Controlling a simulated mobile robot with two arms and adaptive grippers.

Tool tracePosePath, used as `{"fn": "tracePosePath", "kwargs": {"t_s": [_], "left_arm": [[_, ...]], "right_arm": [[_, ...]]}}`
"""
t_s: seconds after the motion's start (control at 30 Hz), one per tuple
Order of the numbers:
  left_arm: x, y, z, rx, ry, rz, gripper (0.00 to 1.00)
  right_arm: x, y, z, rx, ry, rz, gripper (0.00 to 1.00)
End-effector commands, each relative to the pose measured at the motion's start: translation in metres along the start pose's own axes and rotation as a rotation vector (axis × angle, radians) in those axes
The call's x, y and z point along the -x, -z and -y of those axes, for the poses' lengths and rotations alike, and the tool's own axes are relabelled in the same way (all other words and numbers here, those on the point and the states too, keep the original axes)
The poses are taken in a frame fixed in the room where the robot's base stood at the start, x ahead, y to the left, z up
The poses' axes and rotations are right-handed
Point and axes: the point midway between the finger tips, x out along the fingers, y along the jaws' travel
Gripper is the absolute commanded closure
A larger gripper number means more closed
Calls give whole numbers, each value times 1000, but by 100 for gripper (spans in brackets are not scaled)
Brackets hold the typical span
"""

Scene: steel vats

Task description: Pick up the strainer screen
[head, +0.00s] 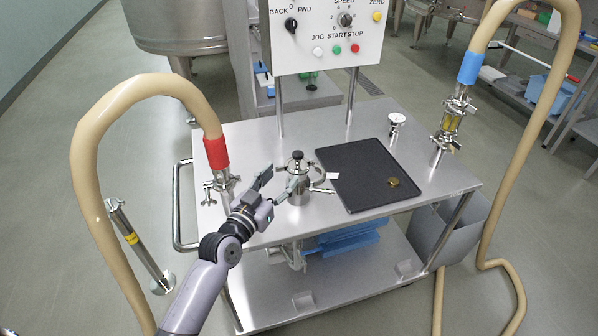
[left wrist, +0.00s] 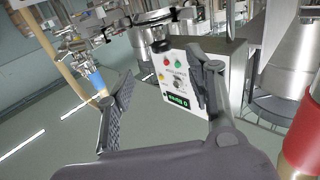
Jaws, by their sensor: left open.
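A small upright steel strainer body (head: 298,185) with side clamps stands on the steel cart. A black knob (head: 297,155) tops it. I cannot make out a separate strainer screen; any screen inside the body is hidden. My left gripper (head: 277,183) is open and empty, just left of the body, its fingers pointing toward it. In the left wrist view, which looks upside down, the black knob (left wrist: 162,46) shows beyond and between the spread fingers of the left gripper (left wrist: 160,72). I cannot tell whether a finger touches the body. My right gripper is not in view.
A black mat (head: 350,170) with a small brass-coloured piece (head: 393,181) lies right of the strainer body. A control box (head: 325,35) stands behind. Beige hoses with a red cuff (head: 217,152) and a blue cuff (head: 470,68) flank the cart (head: 245,140).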

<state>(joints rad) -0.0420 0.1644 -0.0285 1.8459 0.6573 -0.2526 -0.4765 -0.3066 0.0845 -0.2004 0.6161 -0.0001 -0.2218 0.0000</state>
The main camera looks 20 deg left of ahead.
Motion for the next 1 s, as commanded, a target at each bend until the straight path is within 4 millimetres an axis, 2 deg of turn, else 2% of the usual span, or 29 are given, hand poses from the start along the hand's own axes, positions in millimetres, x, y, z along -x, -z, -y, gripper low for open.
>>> {"fn": "tracePosePath", "kwargs": {"t_s": [0.03, 0.2, 0.47, 0.7, 0.8, 1.0], "left_arm": [[-13, 3, 0, 1, 1, -2, 51], [-41, 1, 0, 1, 0, -2, 51], [-59, 1, 0, 1, 0, 0, 51], [-93, 2, 1, 0, -1, 0, 51], [-101, 2, 1, 1, -1, 1, 51], [-104, 1, 1, 0, 0, 1, 51]], "right_arm": [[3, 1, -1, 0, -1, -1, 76], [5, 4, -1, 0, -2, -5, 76], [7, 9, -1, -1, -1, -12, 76], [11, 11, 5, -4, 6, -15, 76], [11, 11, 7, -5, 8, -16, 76], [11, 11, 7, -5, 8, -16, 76]]}}
